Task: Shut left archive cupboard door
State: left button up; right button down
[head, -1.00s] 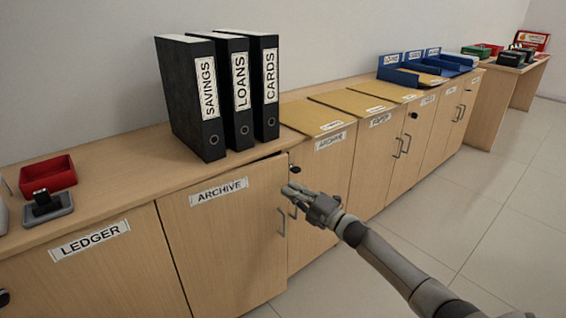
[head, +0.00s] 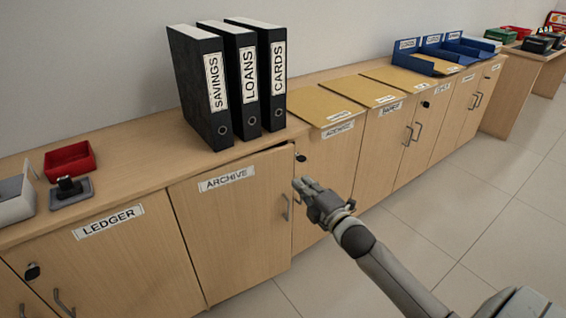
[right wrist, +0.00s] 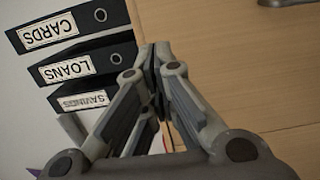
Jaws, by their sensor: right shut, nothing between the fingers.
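The left archive cupboard door (head: 235,232) is a light wood panel with an ARCHIVE label, below the black binders in the head view. A dark gap along its top, widening to the right, shows it slightly ajar. Its metal handle (head: 286,207) is near its right edge. My right gripper (head: 304,186) is shut and empty, just right of the handle near the door's free edge. I cannot tell whether it touches the door. In the right wrist view the closed fingers (right wrist: 157,58) show against wood. My left gripper is out of view.
Black binders (head: 248,90) stand on the counter above the door. The neighbouring archive door (head: 325,165) is to the right, the ledger cupboard (head: 110,265) to the left. Folders (head: 327,103) lie on the counter. The tiled floor (head: 445,200) at right is clear.

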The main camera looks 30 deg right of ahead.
send_near(278, 158)
pick_arm(q)
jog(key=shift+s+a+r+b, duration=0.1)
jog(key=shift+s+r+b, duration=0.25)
jog(key=shift+b, duration=0.85)
pick_arm(e)
jog(key=shift+w+d, duration=0.1)
jog(key=shift+w, duration=3.5)
